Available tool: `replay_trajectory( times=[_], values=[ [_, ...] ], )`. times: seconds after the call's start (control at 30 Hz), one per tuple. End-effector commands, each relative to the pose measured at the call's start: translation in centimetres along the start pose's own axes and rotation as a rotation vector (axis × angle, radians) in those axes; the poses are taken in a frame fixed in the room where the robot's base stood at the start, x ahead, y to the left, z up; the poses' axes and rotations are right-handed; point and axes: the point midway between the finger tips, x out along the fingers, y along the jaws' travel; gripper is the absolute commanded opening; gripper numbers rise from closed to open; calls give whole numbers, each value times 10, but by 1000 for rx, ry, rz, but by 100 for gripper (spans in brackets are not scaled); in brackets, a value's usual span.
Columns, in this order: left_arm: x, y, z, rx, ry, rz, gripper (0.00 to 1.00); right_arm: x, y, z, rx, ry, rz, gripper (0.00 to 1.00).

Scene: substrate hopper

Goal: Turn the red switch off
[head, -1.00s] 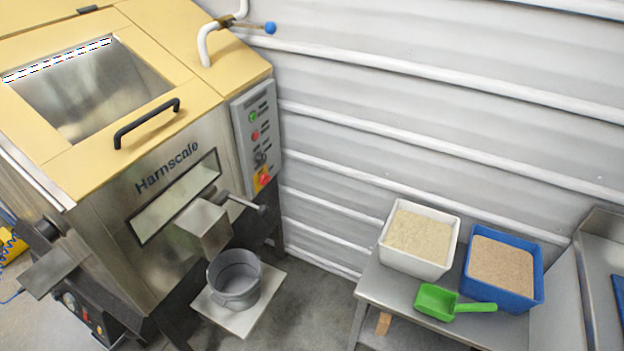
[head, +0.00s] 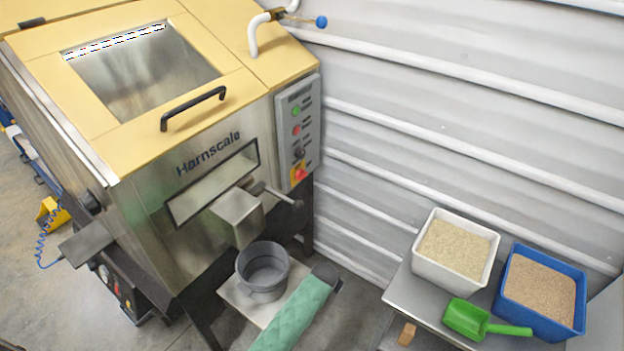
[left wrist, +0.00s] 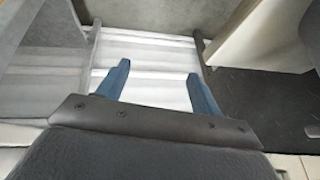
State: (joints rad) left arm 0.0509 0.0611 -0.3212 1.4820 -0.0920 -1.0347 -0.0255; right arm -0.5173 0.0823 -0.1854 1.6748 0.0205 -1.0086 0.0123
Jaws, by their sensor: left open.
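A smaller round red button (head: 296,130) sits higher on the panel, below a green one. My left gripper (left wrist: 160,82) shows in the left wrist view with two blue fingers apart and nothing between them. A green-sleeved part of my arm shows low in the head view, below the panel and apart from it; no fingers show there. My right gripper is not in view.
A discharge spout (head: 236,216) and a dark lever (head: 276,194) stick out below and left of the switch. A grey bucket (head: 263,290) stands below. At right, a table holds a white bin (head: 425,268), a blue bin (head: 510,308) and a green scoop (head: 465,318).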

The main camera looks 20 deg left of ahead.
Motion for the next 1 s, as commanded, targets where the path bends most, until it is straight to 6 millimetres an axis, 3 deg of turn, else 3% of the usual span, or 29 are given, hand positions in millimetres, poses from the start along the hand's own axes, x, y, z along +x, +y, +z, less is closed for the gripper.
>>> replay_trajectory(
  times=[0.03,0.2,0.6,0.83,1.0],
  values=[
    [0,-6,-27,28,14,-18,66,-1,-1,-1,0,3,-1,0],
    [-1,-22,-98,137,31,-92,66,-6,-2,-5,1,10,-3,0],
    [-11,-74,-238,521,-67,-383,66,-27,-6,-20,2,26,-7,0],
    [-26,-130,-288,898,-351,-667,66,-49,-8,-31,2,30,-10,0],
    [-44,-174,-289,1227,-766,-851,66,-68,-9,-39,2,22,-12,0]
  ],
)
